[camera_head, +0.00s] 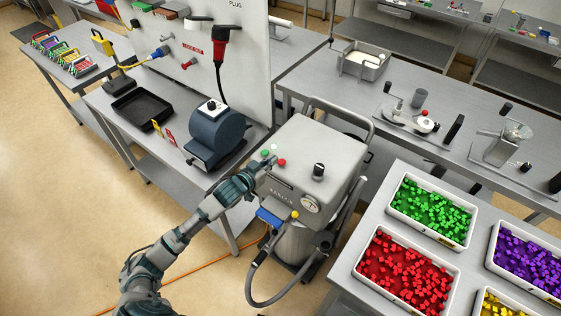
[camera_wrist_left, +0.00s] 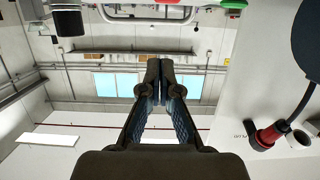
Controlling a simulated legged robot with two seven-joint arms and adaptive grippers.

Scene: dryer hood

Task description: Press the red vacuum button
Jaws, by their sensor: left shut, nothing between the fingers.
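The vacuum machine (camera_head: 310,150) is a grey box on a rounded body. On its top sit a red button (camera_head: 282,162), a green button (camera_head: 265,153) and a white one (camera_head: 274,147). My left gripper (camera_head: 268,163) is at the machine's top left edge, close beside the buttons; whether it touches one I cannot tell. In the left wrist view my left gripper (camera_wrist_left: 160,65) is shut and empty. The red button (camera_wrist_left: 168,2) and green button (camera_wrist_left: 233,3) show there at the top edge, partly cut off. My right gripper is not in view.
A black knob (camera_head: 318,170) stands on the machine's top, with a gauge (camera_head: 310,204) on its front. A dark blue device (camera_head: 215,137) stands close by on the left bench. A bin of red cubes (camera_head: 405,275) is at the right. A hose (camera_head: 255,285) loops in front.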

